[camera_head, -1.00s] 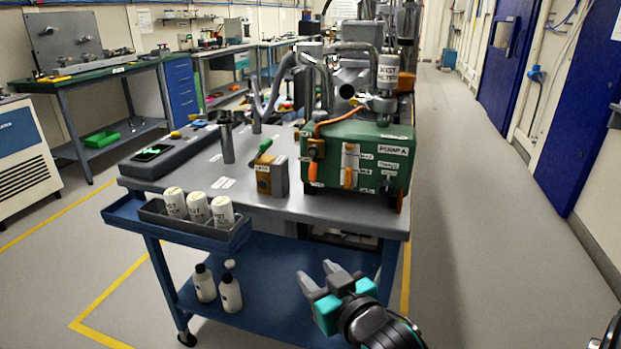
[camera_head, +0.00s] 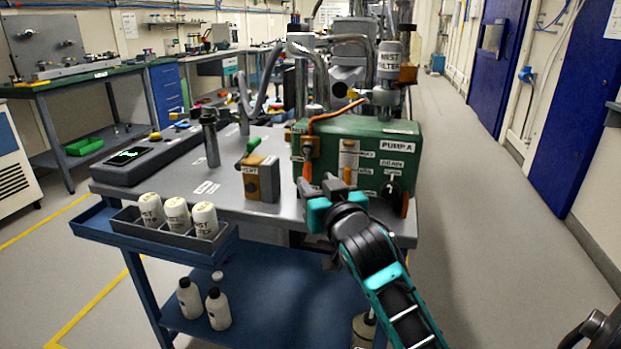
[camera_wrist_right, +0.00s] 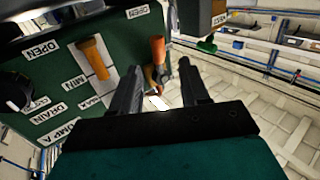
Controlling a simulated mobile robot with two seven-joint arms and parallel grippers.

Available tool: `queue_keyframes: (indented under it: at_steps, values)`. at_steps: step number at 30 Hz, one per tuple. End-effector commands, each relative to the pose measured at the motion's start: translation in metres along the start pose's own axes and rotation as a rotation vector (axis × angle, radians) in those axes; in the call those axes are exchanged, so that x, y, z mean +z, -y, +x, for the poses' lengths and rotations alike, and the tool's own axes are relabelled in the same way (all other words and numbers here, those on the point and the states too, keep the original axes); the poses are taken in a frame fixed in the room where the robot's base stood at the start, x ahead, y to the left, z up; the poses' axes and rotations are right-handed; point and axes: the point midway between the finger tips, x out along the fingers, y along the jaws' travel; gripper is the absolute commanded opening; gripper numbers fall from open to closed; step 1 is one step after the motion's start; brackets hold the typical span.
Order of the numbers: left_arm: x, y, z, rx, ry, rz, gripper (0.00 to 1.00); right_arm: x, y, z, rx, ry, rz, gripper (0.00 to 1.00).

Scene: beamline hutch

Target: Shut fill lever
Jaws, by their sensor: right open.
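The green pump box (camera_head: 365,135) stands on the cart. An orange lever (camera_head: 307,171), probably the fill lever, hangs down from a brass valve (camera_head: 306,147) at the box's left front. My right gripper (camera_head: 317,185) is open and empty in front of this lower left face. In the right wrist view the picture is turned over. There the orange lever (camera_wrist_right: 158,50) shows between and just beyond the open fingertips (camera_wrist_right: 160,70); I cannot tell whether they touch it. Its label is not readable. My left gripper is not in view.
A brass block with a green handle (camera_head: 262,175) stands to the left. A tray (camera_head: 180,238) holds white canisters.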

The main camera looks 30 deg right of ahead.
Motion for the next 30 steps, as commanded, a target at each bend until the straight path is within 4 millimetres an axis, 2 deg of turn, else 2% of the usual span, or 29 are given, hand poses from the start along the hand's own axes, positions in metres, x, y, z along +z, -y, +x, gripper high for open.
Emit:
queue_keyframes:
  at_steps: [3,9,20,30]
  values:
    - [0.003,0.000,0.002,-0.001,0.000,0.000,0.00,0.000,0.000,0.020,0.000,-0.002,0.000,0.45]
    - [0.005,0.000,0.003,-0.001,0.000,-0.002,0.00,0.001,0.000,0.040,0.000,0.000,-0.001,0.45]
    - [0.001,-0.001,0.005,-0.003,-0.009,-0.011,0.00,0.001,0.000,0.044,-0.001,0.001,0.000,0.45]
    - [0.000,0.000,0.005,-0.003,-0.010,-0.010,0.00,0.001,0.000,0.044,-0.001,0.001,0.000,0.14]
